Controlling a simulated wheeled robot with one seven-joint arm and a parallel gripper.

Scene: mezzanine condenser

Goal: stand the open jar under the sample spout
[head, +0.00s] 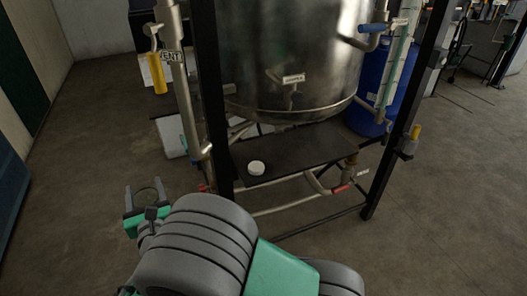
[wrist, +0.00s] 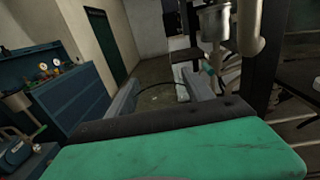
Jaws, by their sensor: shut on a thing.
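My gripper (head: 146,192) is at the lower left in the head view, left of the steel tank and apart from it. Its fingers are apart, shut on the jar (head: 147,196), which is clear and shows only as a faint curved outline. A thin dark rim of the jar also shows between the fingers in the wrist view (wrist: 158,86). Its contents cannot be made out. The sample spout (head: 291,98) sticks out low on the tank front, below a small white label. A dark shelf (head: 305,155) lies under it, bare directly beneath the spout.
A white round lid-like disc (head: 256,168) lies on the shelf's left part. Black frame posts (head: 210,95) and (head: 405,110) flank the tank. A pipe with a yellow handle (head: 158,75) stands left. A blue drum (head: 378,85) stands behind right. Floor at left is clear.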

